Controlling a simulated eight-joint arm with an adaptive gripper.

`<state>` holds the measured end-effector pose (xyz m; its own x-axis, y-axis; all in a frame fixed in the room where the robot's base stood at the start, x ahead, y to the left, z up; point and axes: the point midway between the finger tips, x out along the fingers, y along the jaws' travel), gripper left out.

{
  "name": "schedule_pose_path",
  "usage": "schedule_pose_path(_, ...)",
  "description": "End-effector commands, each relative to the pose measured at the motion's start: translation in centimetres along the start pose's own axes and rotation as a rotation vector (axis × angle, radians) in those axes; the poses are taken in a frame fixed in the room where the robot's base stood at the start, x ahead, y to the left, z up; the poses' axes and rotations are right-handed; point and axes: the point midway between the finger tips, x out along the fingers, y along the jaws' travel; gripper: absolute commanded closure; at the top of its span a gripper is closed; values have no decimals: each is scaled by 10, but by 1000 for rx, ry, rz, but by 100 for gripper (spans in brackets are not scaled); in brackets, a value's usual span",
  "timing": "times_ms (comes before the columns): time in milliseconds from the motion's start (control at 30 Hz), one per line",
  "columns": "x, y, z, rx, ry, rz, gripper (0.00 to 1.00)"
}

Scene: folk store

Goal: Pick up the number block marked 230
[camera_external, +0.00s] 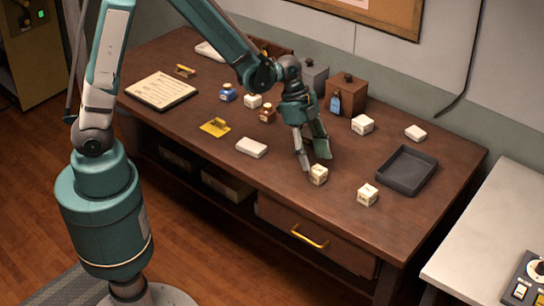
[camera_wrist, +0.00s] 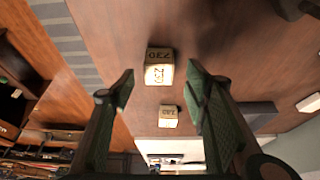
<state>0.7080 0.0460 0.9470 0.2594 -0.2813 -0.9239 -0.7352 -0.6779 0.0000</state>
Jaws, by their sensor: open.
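A cream number block (camera_external: 318,174) stands on the brown table by my gripper's fingertips. In the wrist view this block (camera_wrist: 159,66) shows upside-down digits that look like 230. My gripper (camera_external: 314,160) points down with its fingers apart, close to the block. In the wrist view the two green-padded fingers (camera_wrist: 160,84) frame the block, with visible gaps and nothing held. A second cream block (camera_external: 367,194) stands to the right, and in the wrist view it (camera_wrist: 168,115) shows beyond the first. Its digits are too small to read surely.
A dark empty tray (camera_external: 433,170) lies at the right of the table. A white box (camera_external: 252,147) and yellow item (camera_external: 215,127) lie left. The table front is clear.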

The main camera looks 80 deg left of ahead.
Motion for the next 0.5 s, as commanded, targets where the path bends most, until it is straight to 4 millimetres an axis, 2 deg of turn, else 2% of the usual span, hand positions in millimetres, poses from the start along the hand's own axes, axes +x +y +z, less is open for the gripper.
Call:
schedule_pose_path(333,1,0,0,0,0,0,54)
schedule_pose_path(500,10,1,0,0,0,0,54)
